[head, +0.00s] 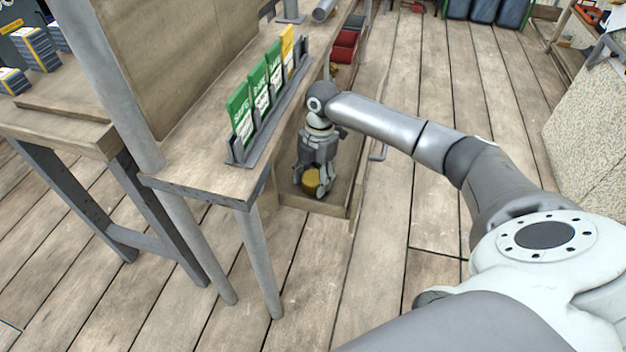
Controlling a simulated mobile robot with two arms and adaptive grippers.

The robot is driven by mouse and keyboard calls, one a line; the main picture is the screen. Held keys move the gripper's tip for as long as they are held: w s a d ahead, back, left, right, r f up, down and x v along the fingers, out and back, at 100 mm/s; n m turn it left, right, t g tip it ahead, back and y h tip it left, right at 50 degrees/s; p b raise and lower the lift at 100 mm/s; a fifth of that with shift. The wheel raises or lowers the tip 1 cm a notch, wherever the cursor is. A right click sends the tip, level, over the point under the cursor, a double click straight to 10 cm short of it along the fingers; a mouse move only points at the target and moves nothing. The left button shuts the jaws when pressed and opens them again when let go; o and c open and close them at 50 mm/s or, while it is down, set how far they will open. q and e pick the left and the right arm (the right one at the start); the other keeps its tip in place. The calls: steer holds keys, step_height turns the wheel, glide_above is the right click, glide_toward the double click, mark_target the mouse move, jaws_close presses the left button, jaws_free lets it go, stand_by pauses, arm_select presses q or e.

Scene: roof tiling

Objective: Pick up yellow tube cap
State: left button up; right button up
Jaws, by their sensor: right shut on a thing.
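The yellow tube cap (311,181) shows low in the middle of the head view, over the lower wooden shelf of the bench. It is a short, round, dull yellow piece. My right gripper (314,184) points down and is shut on the cap, with its fingers at the cap's sides. The fingers hide part of the cap. I cannot tell whether the cap touches the shelf. My left gripper does not show.
The lower shelf (335,208) has a raised edge. Above it, a narrow bench top (205,178) carries a rack with green and yellow packets (262,85). Red bins (345,45) stand farther back. Metal legs are at the left; the plank floor at right is clear.

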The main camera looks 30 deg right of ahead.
steer(key=shift+r, duration=0.1)
steer(key=shift+r, duration=0.5)
step_height(320, 180, up, 8)
steer(key=shift+r+p, duration=0.2)
steer(key=shift+p, duration=1)
step_height(320, 180, up, 9)
steer(key=p, duration=0.2)
glide_above(313, 177)
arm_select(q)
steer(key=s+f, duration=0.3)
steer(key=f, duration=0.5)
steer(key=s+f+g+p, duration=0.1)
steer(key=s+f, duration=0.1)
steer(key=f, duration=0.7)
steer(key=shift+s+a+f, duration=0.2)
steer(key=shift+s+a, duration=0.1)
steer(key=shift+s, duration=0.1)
arm_select(e)
steer(key=s+a, duration=0.2)
steer(key=s, duration=0.6)
steer(key=s+a, duration=0.2)
steer(key=s, duration=0.7)
steer(key=shift+s+a+f, duration=0.25)
steer(key=shift+s, duration=0.05)
